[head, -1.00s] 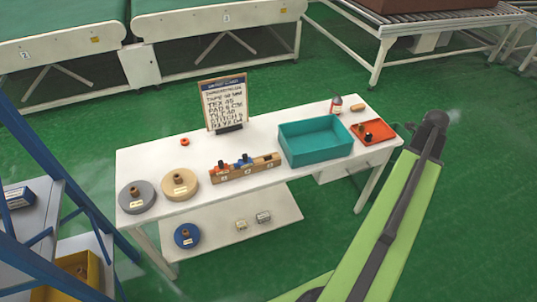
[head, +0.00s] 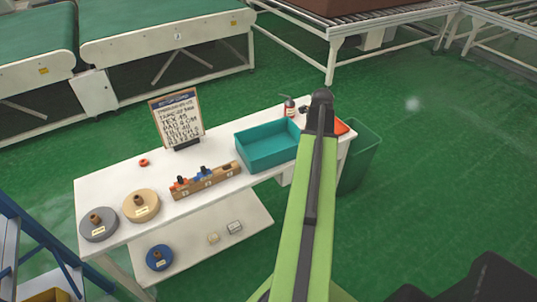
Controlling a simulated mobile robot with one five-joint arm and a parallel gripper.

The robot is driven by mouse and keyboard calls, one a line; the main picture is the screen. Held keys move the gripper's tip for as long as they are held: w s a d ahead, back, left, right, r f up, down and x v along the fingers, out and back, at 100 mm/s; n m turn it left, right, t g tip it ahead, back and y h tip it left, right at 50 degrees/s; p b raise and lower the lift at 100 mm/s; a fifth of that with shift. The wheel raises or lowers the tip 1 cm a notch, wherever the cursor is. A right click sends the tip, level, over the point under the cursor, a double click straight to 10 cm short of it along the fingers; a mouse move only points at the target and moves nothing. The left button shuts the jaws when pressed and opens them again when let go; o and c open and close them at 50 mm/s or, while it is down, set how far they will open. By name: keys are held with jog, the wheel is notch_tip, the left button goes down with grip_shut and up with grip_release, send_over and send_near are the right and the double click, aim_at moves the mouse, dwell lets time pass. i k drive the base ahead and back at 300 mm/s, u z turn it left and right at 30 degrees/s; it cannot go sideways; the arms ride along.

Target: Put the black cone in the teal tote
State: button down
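The teal tote (head: 262,163) is an open, empty-looking box on the white table, left of my arm. A wooden rack (head: 190,187) left of it holds small red, blue and dark pieces; the dark tops are too small to tell whether one is the black cone. The red tray (head: 341,127) at the table's right end is mostly hidden behind my green arm, so any small dark piece on it is not visible now. My arm rises across the tray to a dark joint; my gripper is not distinguishable beyond it.
A bottle (head: 289,107) stands behind the tote, with a small dark shape beside it. A sign (head: 176,120), grey spool (head: 99,230), tan spool (head: 141,210) and orange ring (head: 143,162) are on the table. A green bin (head: 362,155) stands at its right.

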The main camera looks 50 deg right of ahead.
aim_at(257, 156)
jog(key=z, duration=0.2)
jog(key=i, duration=0.95)
jog(key=u, duration=0.25)
